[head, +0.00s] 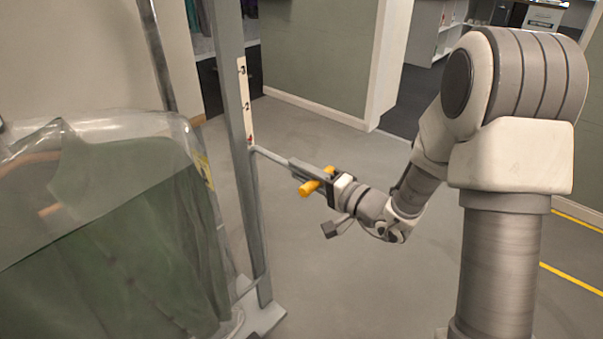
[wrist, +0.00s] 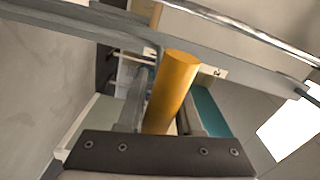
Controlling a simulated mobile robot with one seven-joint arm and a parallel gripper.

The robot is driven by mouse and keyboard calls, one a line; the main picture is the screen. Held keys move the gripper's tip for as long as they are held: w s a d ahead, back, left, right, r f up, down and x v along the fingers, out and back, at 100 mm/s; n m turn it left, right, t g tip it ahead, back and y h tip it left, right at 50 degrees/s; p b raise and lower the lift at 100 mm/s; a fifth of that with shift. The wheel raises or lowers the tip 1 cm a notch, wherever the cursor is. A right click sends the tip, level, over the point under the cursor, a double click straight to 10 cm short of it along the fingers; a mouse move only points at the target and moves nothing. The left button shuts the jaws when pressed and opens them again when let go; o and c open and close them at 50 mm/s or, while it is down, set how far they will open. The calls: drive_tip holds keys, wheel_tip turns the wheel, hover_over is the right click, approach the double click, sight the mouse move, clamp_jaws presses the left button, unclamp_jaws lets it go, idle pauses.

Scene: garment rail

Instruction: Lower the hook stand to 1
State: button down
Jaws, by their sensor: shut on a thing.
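The hook stand is a grey upright post (head: 234,110) with a white scale strip (head: 246,105) on it. The strip shows 3 at the top, 2 below it, and a red mark near its lower end. A grey side arm (head: 270,156) meets the post at about the strip's bottom end. A yellow handle (head: 307,189) sits at the outer part of this arm. My gripper (head: 322,183) is shut on the handle. In the wrist view the yellow handle (wrist: 172,90) stands between the two fingers of my gripper (wrist: 165,112).
A green garment in a clear cover (head: 130,225) hangs left of the post. The post stands on a pale foot (head: 262,322). A wall (head: 320,60) and shelves (head: 438,30) are behind. The floor between the post and my arm is clear.

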drive_tip(key=shift+f+b, duration=0.35)
drive_tip(key=shift+f, duration=0.3)
drive_tip(key=shift+s+f, duration=0.1)
drive_tip(key=c, duration=0.6)
unclamp_jaws()
drive_tip(key=shift+d, duration=0.1)
drive_tip(key=shift+s+d, duration=0.15)
drive_tip(key=shift+d, duration=0.05)
drive_tip(key=p+v, duration=0.1)
drive_tip(key=v, duration=1.5)
drive_tip(key=shift+s+d+p, duration=0.3)
drive_tip(key=shift+p, duration=0.1)
